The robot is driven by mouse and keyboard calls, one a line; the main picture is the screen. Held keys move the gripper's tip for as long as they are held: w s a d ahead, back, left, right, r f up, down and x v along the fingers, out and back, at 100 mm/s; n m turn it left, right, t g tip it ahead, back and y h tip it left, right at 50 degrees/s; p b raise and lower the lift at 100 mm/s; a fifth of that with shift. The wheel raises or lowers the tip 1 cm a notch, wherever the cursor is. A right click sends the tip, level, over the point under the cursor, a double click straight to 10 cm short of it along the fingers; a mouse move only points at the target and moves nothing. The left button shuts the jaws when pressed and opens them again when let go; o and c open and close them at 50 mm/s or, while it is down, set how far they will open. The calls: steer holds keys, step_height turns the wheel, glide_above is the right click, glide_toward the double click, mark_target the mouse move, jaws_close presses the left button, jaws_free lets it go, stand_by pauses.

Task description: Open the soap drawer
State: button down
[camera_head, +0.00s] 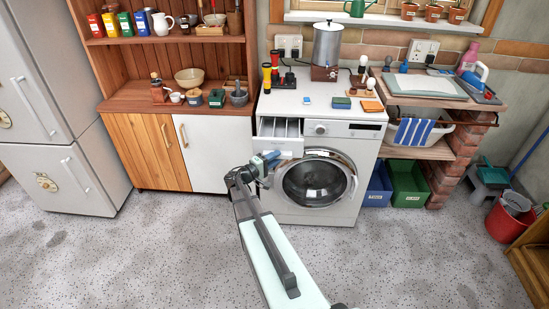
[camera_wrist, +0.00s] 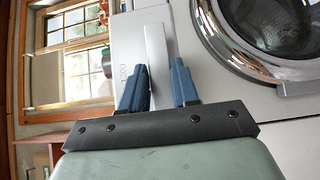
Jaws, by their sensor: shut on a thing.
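The soap drawer (camera_head: 280,127) is at the top left of the white washing machine (camera_head: 340,205). It stands pulled out, with its inner compartments showing from above in the head view. My gripper (camera_head: 267,160) is at the drawer front, left of the round door. In the wrist view my gripper's blue fingers (camera_wrist: 160,72) stand on either side of a thin pale ridge, the soap drawer's handle (camera_wrist: 155,50), and are shut on it. The drawer's inside is out of sight in the wrist view.
The round glass door (camera_head: 315,180) is closed, just right of my gripper. A cabinet with a white door (camera_head: 203,152) stands left of the machine. Blue and green bins (camera_head: 408,183) stand to the right. The speckled floor (camera_head: 150,250) in front is clear.

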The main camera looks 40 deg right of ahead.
steer(key=c, duration=1)
jaws_free()
steer(key=shift+f, duration=0.2)
steer(key=a, duration=1.3)
steer(key=shift+a, duration=0.35)
steer(key=shift+n, duration=0.3)
steer(key=s+a+f+g+y, duration=0.1)
steer(key=s+a+f+y, duration=0.65)
steer(key=f, duration=0.35)
steer(key=s+a+f+g+y, duration=0.2)
steer(key=s+a+f+y, duration=0.6)
steer(key=f, duration=0.3)
steer(key=s+a+f+g, duration=0.1)
steer(key=s+a+f, duration=0.2)
steer(key=s, duration=0.5)
steer(key=s+a+f+g+y, duration=0.1)
steer(key=s+a+f, duration=0.2)
steer(key=s+a, duration=0.3)
steer(key=s+a+f+g+y, duration=0.1)
steer(key=s+a+f, duration=0.3)
steer(key=s, duration=0.6)
steer(key=shift+s+a+g, duration=0.25)
steer(key=shift+a+g, duration=0.15)
steer(key=shift+a, duration=0.25)
